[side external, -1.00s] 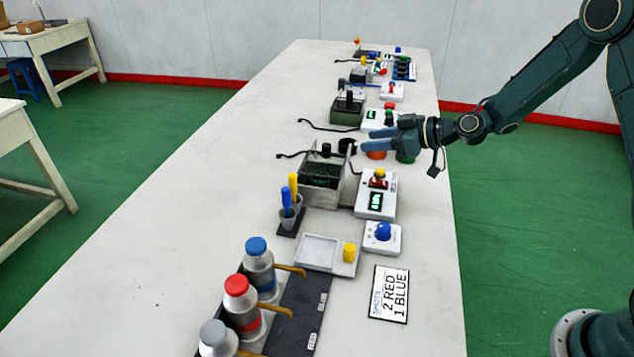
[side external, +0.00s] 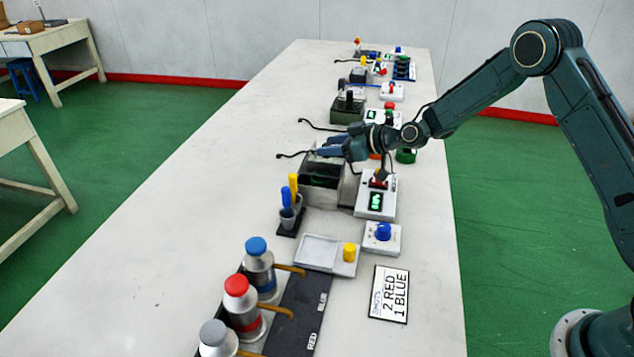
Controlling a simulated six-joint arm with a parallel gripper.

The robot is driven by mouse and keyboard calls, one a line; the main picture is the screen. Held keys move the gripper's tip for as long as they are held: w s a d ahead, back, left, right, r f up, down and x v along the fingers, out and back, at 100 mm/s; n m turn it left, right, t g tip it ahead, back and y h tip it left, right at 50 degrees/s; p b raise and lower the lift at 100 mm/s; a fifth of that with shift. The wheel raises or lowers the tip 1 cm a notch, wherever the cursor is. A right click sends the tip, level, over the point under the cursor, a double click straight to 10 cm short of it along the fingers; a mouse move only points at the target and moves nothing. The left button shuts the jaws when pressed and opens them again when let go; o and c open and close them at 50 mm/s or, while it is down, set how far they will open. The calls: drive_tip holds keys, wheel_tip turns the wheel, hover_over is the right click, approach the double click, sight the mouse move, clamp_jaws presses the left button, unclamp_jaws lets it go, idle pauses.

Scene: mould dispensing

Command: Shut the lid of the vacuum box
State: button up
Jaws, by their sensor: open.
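The box that I take for the vacuum box (side external: 320,196) stands in the middle of the table. It is grey with a dark inside, and its top looks open. Its lid seems to stand raised at the far edge, largely hidden by my gripper. My gripper (side external: 328,151) is open, at the far upper edge of the box, with its fingers pointing left. I cannot tell whether a finger touches the lid.
A white unit with a green display (side external: 375,204) stands right of the box. A cup with blue and yellow tools (side external: 287,220) stands in front. A green box (side external: 346,110) with a black knob stands behind. The table's left side is clear.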

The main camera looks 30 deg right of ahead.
drive_tip(key=shift+x, duration=0.9)
clamp_jaws()
